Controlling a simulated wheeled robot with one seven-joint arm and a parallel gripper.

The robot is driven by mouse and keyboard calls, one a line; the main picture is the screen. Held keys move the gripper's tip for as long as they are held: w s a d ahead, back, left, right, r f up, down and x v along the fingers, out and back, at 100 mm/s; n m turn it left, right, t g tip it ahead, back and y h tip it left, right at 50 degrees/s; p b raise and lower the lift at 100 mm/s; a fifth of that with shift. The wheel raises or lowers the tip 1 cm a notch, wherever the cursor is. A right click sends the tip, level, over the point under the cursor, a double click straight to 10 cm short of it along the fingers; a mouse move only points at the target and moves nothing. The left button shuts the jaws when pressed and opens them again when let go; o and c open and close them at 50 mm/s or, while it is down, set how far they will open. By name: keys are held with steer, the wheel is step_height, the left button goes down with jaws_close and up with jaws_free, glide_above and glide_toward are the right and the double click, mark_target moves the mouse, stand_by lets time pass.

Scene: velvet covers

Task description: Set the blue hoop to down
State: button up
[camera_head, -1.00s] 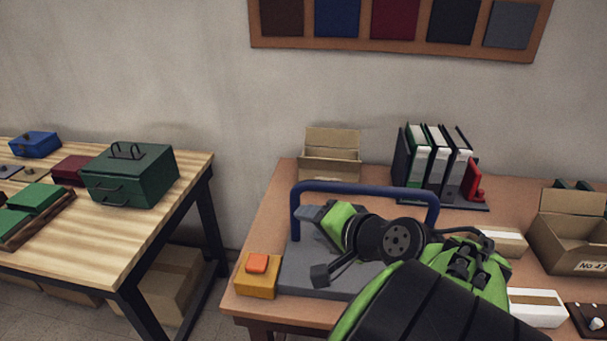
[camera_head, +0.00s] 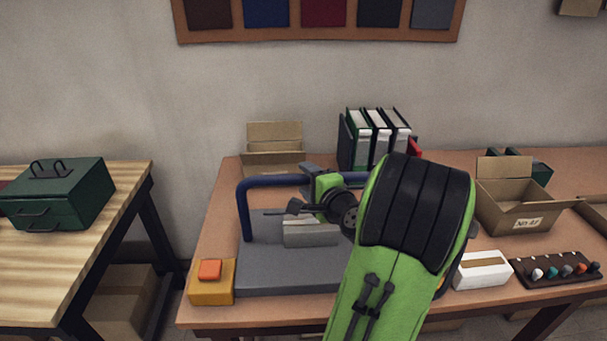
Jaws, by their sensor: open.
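The blue hoop (camera_head: 243,208) stands upright over a grey base plate (camera_head: 262,277) on the brown table. Its left post and part of its top bar show; my arm hides its right side. My gripper (camera_head: 302,189) is open at the top bar, with one finger above the bar's height and one below it. I cannot tell whether the bar lies between the fingers or behind them. A light grey block (camera_head: 310,234) lies on the base plate under the hoop.
A yellow box with an orange button (camera_head: 210,270) sits at the plate's left. Binders (camera_head: 372,140) and an open carton (camera_head: 272,160) stand behind. A carton (camera_head: 515,205), white box (camera_head: 482,272) and dark rack of knobs (camera_head: 556,270) are right. A green toolbox (camera_head: 58,195) is on the left table.

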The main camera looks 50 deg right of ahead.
steer(key=x, duration=0.2)
steer(key=shift+w+d+f, duration=0.1)
steer(key=shift+w, duration=0.15)
jaws_close()
